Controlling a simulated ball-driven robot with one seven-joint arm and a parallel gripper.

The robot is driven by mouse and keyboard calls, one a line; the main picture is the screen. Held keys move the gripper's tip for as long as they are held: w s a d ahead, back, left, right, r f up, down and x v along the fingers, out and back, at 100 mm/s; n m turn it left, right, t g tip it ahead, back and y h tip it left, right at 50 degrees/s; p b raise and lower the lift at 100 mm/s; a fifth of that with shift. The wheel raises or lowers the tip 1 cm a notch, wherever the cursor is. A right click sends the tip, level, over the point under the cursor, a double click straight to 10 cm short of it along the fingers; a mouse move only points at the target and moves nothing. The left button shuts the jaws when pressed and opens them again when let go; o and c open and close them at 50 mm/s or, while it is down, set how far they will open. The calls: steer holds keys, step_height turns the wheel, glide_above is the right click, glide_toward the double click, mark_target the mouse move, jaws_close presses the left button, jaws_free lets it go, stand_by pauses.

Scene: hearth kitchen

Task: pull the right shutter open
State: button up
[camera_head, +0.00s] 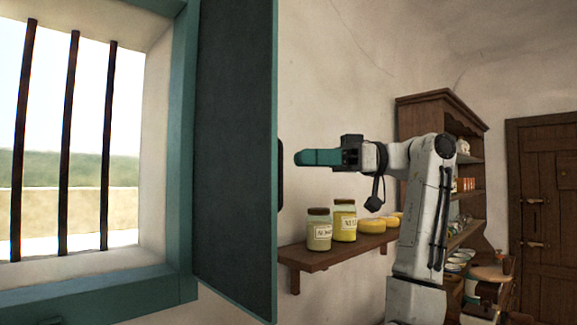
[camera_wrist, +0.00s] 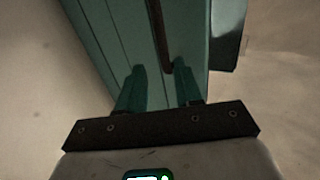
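The right shutter (camera_head: 235,150) is swung away from the barred window, with its dark face toward the head camera. Its teal free edge stands out into the room. A dark handle (camera_head: 281,160) shows just past that edge, mostly hidden behind the shutter. My gripper (camera_head: 299,158) is to the right of the edge, with a small gap to the handle. In the wrist view the teal shutter boards (camera_wrist: 112,38) fill the upper middle, with the dark handle bar (camera_wrist: 158,35) running down them.
The window opening (camera_head: 75,150) at left has dark vertical bars and a teal frame (camera_head: 186,150). A wall shelf (camera_head: 325,256) with jars (camera_head: 319,232) and yellow rounds (camera_head: 371,226) lies below my gripper. A wooden cupboard (camera_head: 405,120) and a door (camera_head: 545,200) stand at right.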

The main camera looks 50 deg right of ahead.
steer(key=shift+b+v, duration=0.45)
steer(key=shift+v, duration=1.95)
